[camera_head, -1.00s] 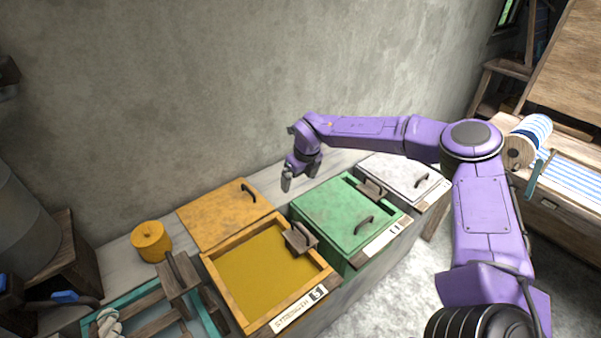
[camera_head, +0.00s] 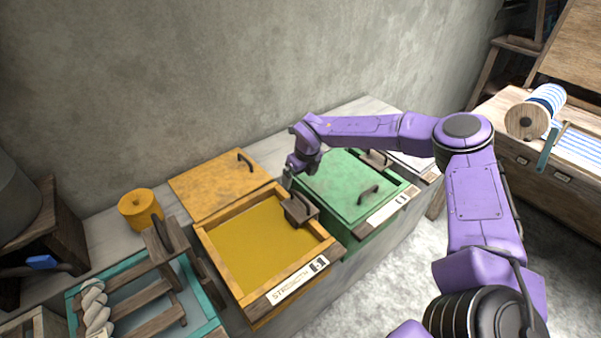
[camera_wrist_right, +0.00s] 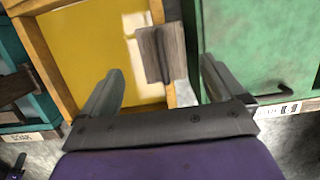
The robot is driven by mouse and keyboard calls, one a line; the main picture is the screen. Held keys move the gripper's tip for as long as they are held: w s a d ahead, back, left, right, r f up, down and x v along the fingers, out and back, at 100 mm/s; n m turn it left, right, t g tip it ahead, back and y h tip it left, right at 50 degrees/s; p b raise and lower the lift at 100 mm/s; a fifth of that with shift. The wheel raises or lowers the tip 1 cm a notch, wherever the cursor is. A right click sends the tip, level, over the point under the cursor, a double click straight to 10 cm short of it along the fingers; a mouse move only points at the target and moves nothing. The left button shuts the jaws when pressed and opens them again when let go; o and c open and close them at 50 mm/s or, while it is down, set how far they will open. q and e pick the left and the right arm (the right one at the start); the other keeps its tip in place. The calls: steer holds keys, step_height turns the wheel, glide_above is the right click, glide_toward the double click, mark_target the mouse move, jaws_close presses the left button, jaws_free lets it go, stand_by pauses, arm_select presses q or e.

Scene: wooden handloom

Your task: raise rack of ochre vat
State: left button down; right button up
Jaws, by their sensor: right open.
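The ochre vat (camera_head: 215,265) is an open orange-framed box filled with ochre liquid; it also shows in the right wrist view (camera_wrist_right: 48,60). A dark wooden rack piece with a handle (camera_head: 299,209) sits at the vat's right wall; in the right wrist view this wooden block (camera_wrist_right: 161,54) lies ahead of and between my fingers. My right gripper (camera_head: 290,180) is just above and behind the rack piece, pointing down. In the right wrist view the gripper (camera_wrist_right: 158,88) is open with nothing between its fingers. How much of the rack lies under the liquid is hidden.
A green lidded vat (camera_head: 340,190) stands close on the right, and a teal vat with a raised wooden rack (camera_head: 150,290) on the left. The wall is behind.

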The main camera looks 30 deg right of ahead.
mark_target(300, 196)
steer(key=shift+s+f+b+x, duration=0.1)
steer(key=shift+s+b+x, duration=0.3)
steer(key=shift+b+x, duration=1.1)
steer(key=shift+s+f+b+x, duration=0.1)
steer(key=shift+s+b+x, duration=0.3)
steer(key=shift+b+x, duration=1.05)
steer(key=shift+s+f+b+x, duration=0.1)
steer(key=shift+s+b+x, duration=0.3)
steer(key=shift+b+x, duration=1.1)
steer(key=shift+w+d+f+p, duration=0.1)
steer(key=shift+f+p, duration=0.4)
steer(key=shift+p, duration=0.1)
jaws_close()
steer(key=w+p+v, duration=0.2)
steer(key=p+v, duration=0.4)
steer(key=v, duration=0.3)
steer(key=w+r+p+v, duration=0.1)
steer(key=w+p+v, duration=0.1)
steer(key=p+v, duration=0.4)
steer(key=v, duration=0.2)
steer(key=shift+w+r+p, duration=0.2)
steer(key=shift+r+p, duration=0.2)
steer(key=shift+r, duration=0.05)
steer(key=shift+o, duration=0.4)
jaws_free()
steer(key=shift+s, duration=0.1)
